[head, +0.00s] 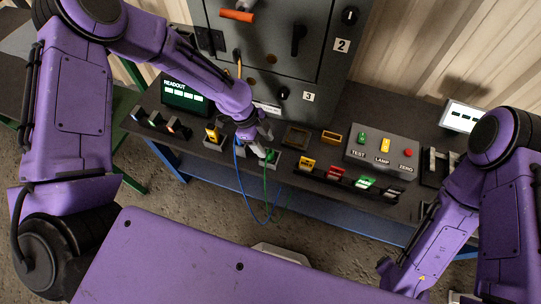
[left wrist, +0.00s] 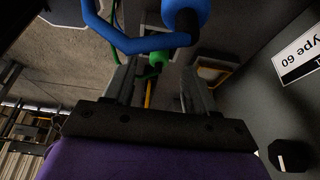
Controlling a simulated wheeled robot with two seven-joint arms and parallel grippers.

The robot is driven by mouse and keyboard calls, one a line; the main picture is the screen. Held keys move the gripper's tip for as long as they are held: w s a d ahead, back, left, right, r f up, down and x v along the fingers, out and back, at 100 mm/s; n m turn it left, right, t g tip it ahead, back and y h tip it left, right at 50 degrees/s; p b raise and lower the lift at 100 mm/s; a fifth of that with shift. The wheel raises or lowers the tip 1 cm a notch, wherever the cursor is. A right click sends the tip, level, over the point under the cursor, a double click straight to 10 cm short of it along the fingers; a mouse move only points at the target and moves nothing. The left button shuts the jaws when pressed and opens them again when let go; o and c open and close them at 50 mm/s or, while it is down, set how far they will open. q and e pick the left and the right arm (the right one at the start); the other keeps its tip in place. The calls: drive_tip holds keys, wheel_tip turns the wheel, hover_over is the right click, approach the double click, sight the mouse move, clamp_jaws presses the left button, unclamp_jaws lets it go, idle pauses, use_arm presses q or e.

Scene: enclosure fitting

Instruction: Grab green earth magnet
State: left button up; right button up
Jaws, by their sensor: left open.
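The green earth magnet (head: 271,155) sits in a grey holder near the front edge of the bench, with a green cable hanging below it. It also shows in the left wrist view (left wrist: 157,60), small and beyond the fingertips, between the two fingers. My left gripper (head: 262,143) is open and points down at the holder, beside the magnet. In the left wrist view its fingers (left wrist: 158,85) are apart with nothing gripped between them. My right arm is at the right, but its gripper does not show.
A blue plug and cable (left wrist: 186,14) crosses close above the left fingers. A yellow piece (head: 212,132) stands in a holder to the left. A rack of coloured clips (head: 336,173) and a TEST/LAMP/ZERO box (head: 383,155) lie right. A grey cabinet (head: 275,50) rises behind.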

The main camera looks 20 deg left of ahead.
sight(269, 152)
use_arm(q)
drive_tip(key=x, duration=0.4)
clamp_jaws()
drive_tip(key=shift+r, duration=0.1)
